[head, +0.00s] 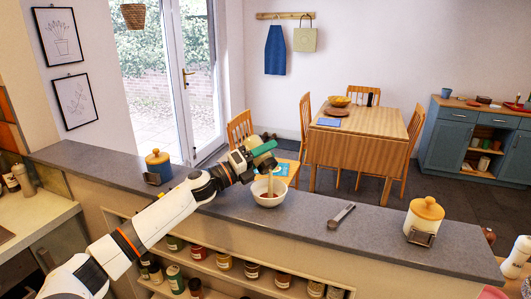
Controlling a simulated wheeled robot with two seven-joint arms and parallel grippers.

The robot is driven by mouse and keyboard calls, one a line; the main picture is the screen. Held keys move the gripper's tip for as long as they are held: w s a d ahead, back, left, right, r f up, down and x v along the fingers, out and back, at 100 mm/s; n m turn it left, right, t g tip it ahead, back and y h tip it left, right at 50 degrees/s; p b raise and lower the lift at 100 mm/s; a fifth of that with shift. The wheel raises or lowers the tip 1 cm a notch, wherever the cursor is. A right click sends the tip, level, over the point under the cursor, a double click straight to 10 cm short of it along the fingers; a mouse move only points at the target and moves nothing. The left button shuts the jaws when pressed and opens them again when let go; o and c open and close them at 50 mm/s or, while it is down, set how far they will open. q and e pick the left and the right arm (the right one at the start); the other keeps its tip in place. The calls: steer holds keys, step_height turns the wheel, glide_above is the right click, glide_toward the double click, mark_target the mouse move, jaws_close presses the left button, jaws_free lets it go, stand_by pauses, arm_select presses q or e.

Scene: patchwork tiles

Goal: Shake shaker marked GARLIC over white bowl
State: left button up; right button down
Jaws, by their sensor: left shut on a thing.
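The white bowl (269,191) stands upright on the grey counter, with something reddish-brown inside. My left gripper (256,157) is above the bowl and shut on a small shaker (264,149) with a green part, held tilted. Its label cannot be read, so I cannot tell whether it says GARLIC. A pale, narrow upright streak (270,183) shows between the shaker and the bowl; I cannot tell if it is falling powder or a solid thing. The gripper hides part of the shaker. My right gripper is not in view.
On the counter (310,205), a blue canister with a yellow lid (158,165) stands left, a metal spoon (341,215) lies right of the bowl, and a cream canister (424,219) stands farther right. Several jars (225,262) fill the shelf below. A table (355,145) stands behind.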

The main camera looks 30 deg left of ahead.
arm_select(q)
steer(key=shift+r+p, duration=1.3)
steer(key=shift+r, duration=0.3)
steer(key=shift+f+b, duration=1.55)
steer(key=shift+f, duration=0.1)
step_height(320, 180, up, 3)
steer(key=p, duration=0.2)
steer(key=shift+r+p, duration=0.1)
steer(key=shift+p, duration=0.2)
step_height(320, 180, down, 3)
steer(key=b, duration=0.3)
steer(key=shift+r+n+p, duration=0.15)
steer(key=shift+n+p, duration=0.15)
steer(key=shift+p, duration=0.1)
steer(key=n+y+p, duration=0.1)
steer(key=n, duration=0.1)
steer(key=r+n+t+p, duration=0.1)
steer(key=n, duration=0.1)
steer(key=shift+n+y+p, duration=0.3)
steer(key=shift+y+p, duration=0.05)
steer(key=shift+y, duration=0.05)
steer(key=shift+r+n+t+y+p, duration=0.1)
steer(key=shift+n+t+y+p, duration=0.1)
steer(key=shift+n+y+p, duration=0.5)
steer(key=shift+r+n+t+y+p, duration=0.15)
steer(key=shift+n+p, duration=0.3)
steer(key=shift+n, duration=0.65)
